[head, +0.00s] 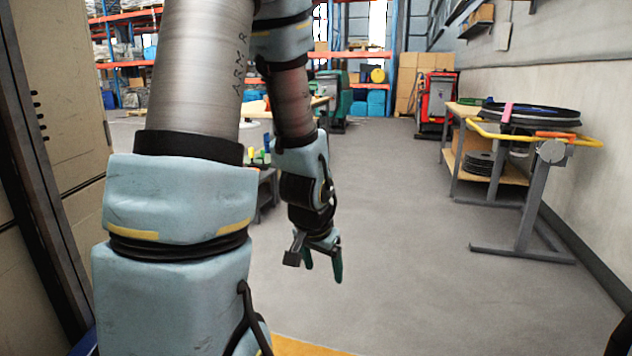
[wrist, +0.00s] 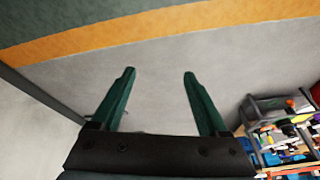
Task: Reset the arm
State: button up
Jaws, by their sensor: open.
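My gripper (head: 323,263) hangs at the end of my arm near the middle of the head view, fingers pointing down above the grey floor. In the wrist view my gripper (wrist: 160,75) shows two dark green fingers spread wide apart, with only bare floor between them. It is open and holds nothing. My arm's blue-grey and metal links fill the left half of the head view and hide much of what lies behind them.
A beige cabinet (head: 62,90) stands close on the left. A workbench (head: 465,150) and a stand with a yellow bar (head: 535,137) line the right wall. A red machine (head: 436,100) is at the back. A cluttered shelf (wrist: 283,135) shows at right. The floor (head: 400,230) ahead is clear.

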jog(key=s+a+r+n+g+y, duration=0.1)
jog(key=s+a+r+n+g, duration=0.1)
jog(key=s+a+r+n, duration=0.55)
notch_tip(320, 180, up, 18)
jog(key=w+a+m+p, duration=0.1)
jog(key=w+m+p, duration=0.1)
jog(key=p, duration=1.8)
jog(key=shift+r, duration=0.2)
jog(key=o, duration=0.3)
